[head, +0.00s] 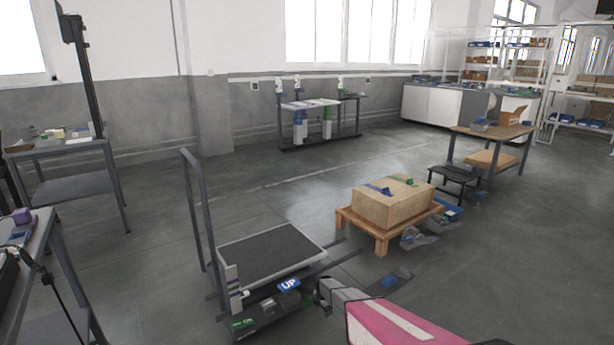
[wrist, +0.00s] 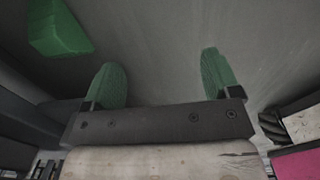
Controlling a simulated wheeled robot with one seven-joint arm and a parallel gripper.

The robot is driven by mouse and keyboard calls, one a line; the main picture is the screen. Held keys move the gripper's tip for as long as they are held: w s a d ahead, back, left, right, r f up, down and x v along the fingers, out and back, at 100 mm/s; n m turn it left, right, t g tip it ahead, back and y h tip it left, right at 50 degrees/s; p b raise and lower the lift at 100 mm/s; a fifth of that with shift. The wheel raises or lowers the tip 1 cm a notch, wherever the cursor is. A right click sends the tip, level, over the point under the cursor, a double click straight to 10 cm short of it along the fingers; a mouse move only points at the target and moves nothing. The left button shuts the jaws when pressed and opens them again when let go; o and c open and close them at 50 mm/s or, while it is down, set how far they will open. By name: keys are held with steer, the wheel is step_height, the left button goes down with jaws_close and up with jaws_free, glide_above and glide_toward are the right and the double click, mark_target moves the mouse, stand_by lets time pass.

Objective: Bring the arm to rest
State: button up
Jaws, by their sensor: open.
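My gripper (wrist: 162,78) is open in the wrist view, with its two green fingers spread apart. Nothing is held between them; only grey floor-like surface shows there. My arm (head: 395,322), pink and grey, reaches in from the bottom of the head view and extends toward the low equipment beside the cart. The fingers are not clear in the head view. A green block-like piece (wrist: 58,28) shows at the upper left of the wrist view, apart from the fingers.
A cardboard box (head: 392,201) sits on a wooden pallet (head: 382,236) beyond my arm. Tables stand at left (head: 62,147) and right (head: 490,131). Floor behind the cart is clear.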

steer(key=s+d+r+m, duration=0.3)
steer(key=s+r+m, duration=0.5)
steer(key=s+r, duration=0.3)
steer(key=s+d+r+m, duration=0.4)
steer(key=s+r+m, duration=0.4)
steer(key=r, duration=1)
steer(key=s+d+r+m, duration=0.4)
steer(key=s+r+m, duration=0.4)
steer(key=s+r, duration=0.5)
step_height(320, 180, up, 3)
steer(key=shift+s+f+m, duration=0.15)
steer(key=shift+s+m, duration=0.15)
steer(key=shift+s, duration=0.05)
